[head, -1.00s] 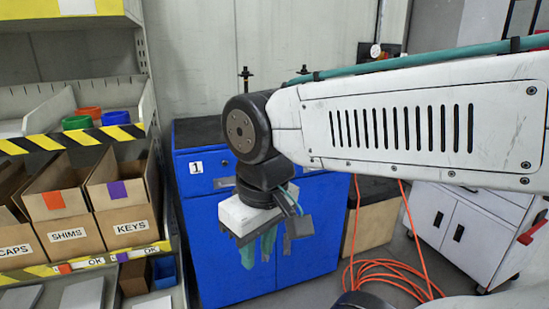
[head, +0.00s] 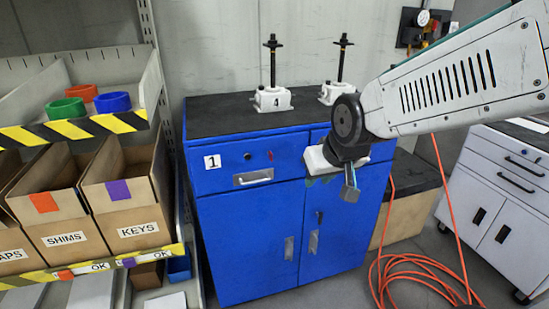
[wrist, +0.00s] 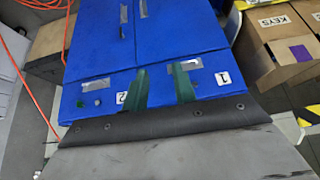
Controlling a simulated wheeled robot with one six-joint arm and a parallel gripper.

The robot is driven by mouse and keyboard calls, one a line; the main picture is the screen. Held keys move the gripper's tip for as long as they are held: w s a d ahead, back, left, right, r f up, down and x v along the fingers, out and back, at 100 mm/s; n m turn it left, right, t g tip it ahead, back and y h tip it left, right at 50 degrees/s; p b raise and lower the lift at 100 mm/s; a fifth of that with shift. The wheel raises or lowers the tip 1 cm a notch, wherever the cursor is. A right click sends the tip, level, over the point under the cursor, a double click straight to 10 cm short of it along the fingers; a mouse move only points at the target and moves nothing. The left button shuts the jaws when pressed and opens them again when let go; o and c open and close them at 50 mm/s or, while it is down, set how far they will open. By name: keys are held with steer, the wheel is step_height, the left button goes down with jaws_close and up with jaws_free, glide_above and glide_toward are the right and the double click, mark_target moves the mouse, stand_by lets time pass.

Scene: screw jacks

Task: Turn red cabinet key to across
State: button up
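The blue cabinet (head: 240,235) has a small red key (head: 271,155) on its upper left drawer front, right of a dark round knob or lock (head: 248,156). The key looks roughly upright, but it is too small to be sure. My gripper (head: 335,183) is in front of the cabinet's right half, to the right of the key and apart from it. In the wrist view my gripper (wrist: 162,82) shows two green fingers with a clear gap between them, empty. The blue cabinet (wrist: 95,45) lies beyond them. I cannot make out the red key there.
Two screw jacks, one marked 4 (head: 272,98) and another (head: 336,92), stand on the dark cabinet top. A shelf with the KEYS box (head: 138,231) is close on the left. An orange cable (head: 400,275) lies on the floor at right.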

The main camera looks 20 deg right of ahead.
steer(key=w+a+f+t, duration=0.1)
steer(key=w+f+t, duration=0.2)
steer(key=w, duration=0.5)
steer(key=w+f+t, duration=0.3)
steer(key=w, duration=0.5)
steer(key=t, duration=0.6)
glide_toward(271, 156)
steer(key=w, duration=0.9)
steer(key=shift+w+f, duration=0.2)
steer(key=shift+w, duration=0.15)
steer(key=shift+d, duration=0.1)
jaws_close()
